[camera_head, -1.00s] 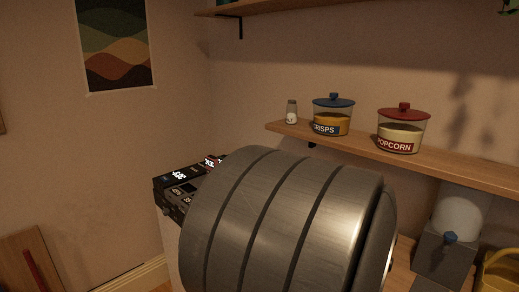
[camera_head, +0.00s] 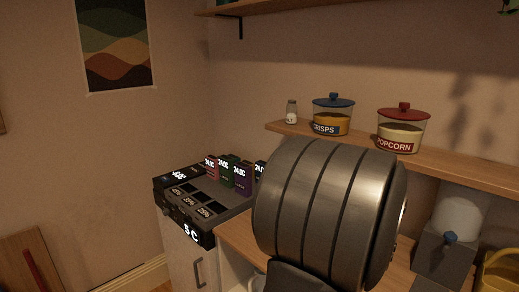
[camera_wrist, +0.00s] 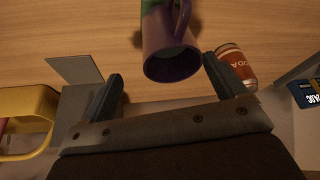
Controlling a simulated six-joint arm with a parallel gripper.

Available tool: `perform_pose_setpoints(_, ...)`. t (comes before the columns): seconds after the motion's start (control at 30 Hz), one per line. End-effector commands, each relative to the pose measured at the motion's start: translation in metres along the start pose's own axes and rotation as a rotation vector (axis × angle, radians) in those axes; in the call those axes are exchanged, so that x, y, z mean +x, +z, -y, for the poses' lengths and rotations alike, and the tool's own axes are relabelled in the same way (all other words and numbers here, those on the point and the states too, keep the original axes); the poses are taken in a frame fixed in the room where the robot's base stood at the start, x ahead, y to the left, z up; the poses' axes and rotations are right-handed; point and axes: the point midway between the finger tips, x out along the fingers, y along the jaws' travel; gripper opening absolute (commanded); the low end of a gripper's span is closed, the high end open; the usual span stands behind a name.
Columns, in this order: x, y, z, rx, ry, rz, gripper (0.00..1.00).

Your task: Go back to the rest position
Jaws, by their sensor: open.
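My gripper (camera_wrist: 163,70) shows in the wrist view with its two dark fingers spread apart and nothing held between them. A purple mug (camera_wrist: 168,50) with a handle and some green at its far end lies ahead of the fingertips over the wooden surface (camera_wrist: 60,25). It looks apart from the fingers, but the exact gap is hard to tell. A red and white soda can (camera_wrist: 237,66) is just beyond the right finger. In the head view my large grey arm link fills the middle, and the gripper is hidden.
A black unit (camera_head: 190,232) with lit displays and several small coloured boxes (camera_head: 227,172) stands left of my arm. A wooden shelf (camera_head: 470,170) holds a crisps jar (camera_head: 333,117), a popcorn jar (camera_head: 402,131) and a shaker (camera_head: 291,113). A yellow basket (camera_head: 500,270) is at the lower right.

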Motion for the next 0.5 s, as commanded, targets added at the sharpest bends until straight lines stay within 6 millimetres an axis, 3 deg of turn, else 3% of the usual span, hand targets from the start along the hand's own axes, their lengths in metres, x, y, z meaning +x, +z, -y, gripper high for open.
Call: perform_pose_setpoints(0.5, -0.072, 0.024, -0.074, 0.005, 0.002, -0.004, 0.89)
